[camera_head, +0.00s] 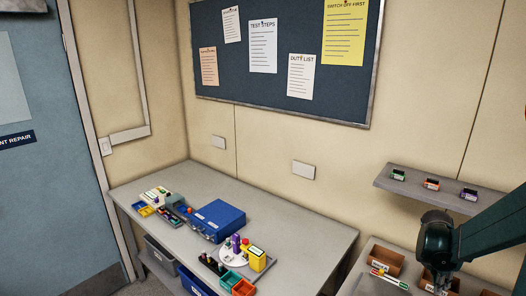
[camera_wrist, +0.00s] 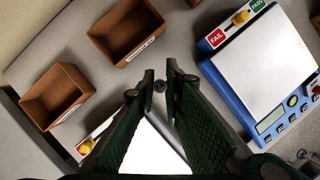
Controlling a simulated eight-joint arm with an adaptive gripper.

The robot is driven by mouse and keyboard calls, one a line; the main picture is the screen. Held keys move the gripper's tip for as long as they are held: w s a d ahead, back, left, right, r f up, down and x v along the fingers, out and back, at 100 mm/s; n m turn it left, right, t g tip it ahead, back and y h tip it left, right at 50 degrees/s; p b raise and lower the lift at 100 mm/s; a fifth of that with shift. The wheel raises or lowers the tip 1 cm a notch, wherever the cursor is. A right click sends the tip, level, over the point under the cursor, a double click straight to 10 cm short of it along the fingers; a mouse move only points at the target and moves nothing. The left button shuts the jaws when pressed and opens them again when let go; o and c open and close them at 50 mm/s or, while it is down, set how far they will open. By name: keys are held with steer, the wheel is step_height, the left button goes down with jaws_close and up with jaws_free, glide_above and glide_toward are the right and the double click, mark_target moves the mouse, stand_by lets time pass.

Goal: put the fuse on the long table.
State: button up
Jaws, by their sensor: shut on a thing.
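My gripper (camera_wrist: 161,80) shows in the wrist view with its two dark fingers close together around a small grey round-ended piece (camera_wrist: 160,86), which I take to be the fuse. Most of the piece is hidden or too small to make out. In the head view my gripper (camera_head: 437,282) is at the lower right, over the right-hand bench, and the piece cannot be made out there. The long table (camera_head: 300,228) is the grey one along the wall, left of my gripper and apart from it.
The long table holds a blue case (camera_head: 217,220), a white round tray (camera_head: 232,257) and several small bins; bare top lies at its back right. Below my gripper are brown bins (camera_wrist: 128,32) and a blue-edged device (camera_wrist: 262,75). A wall shelf (camera_head: 430,192) is above the right-hand bench.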

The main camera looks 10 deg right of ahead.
steer(key=w+a+f+m+g+y+p, duration=0.1)
steer(key=w+a+m+g+p, duration=0.15)
steer(key=w+a+m, duration=1)
steer(key=w+a+m+y, duration=0.1)
steer(key=w+a, duration=0.3)
steer(key=a, duration=0.6)
steer(key=w+a+f+m+g+y, duration=0.1)
steer(key=w+a+m, duration=0.2)
steer(key=a, duration=0.8)
steer(key=w+a+f+m+g+y, duration=0.1)
steer(key=w+a+m, duration=0.1)
steer(key=w+a, duration=0.4)
steer(key=a, duration=0.5)
steer(key=shift+w+a+y+p, duration=0.25)
steer(key=shift+w+y+p, duration=0.05)
steer(key=shift+w, duration=0.05)
steer(key=shift+f, duration=0.1)
